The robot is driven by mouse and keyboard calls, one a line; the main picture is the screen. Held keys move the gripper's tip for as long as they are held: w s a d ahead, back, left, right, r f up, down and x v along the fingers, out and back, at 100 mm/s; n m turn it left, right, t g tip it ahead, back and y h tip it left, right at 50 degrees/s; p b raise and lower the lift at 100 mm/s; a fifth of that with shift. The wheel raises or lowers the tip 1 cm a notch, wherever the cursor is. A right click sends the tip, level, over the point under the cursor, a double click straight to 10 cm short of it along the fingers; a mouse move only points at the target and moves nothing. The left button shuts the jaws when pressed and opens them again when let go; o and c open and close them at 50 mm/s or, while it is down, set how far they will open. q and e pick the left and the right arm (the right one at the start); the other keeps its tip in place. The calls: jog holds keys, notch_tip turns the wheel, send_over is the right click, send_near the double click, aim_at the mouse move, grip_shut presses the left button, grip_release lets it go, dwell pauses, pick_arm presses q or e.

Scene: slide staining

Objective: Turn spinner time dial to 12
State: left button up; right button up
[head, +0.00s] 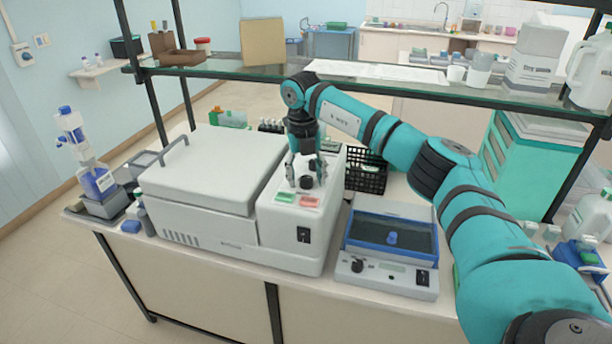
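The spinner (215,172) is a white box with a closed, handled lid on the bench. Its sloping control panel (275,222) is on the right side. A black dial (306,182) sits on the panel above a green button (285,197) and a red button (310,202). A second dark knob shows behind it, partly hidden by my gripper. My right gripper (306,174) points down over the panel, fingers apart on either side of the nearer dial; I cannot tell if they touch it. Dial markings are too small to read. My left gripper is out of view.
A blue-framed device (390,235) with its own black knob stands right of the spinner. A black basket (367,172) is behind. A glass shelf (230,70) crosses above the bench. A dispenser bottle (95,180) stands at left.

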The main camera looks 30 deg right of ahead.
aim_at(303, 179)
notch_tip(303, 179, up, 12)
jog(key=shift+a, duration=0.3)
dwell(0.3)
jog(key=shift+w+f, duration=0.1)
dwell(0.4)
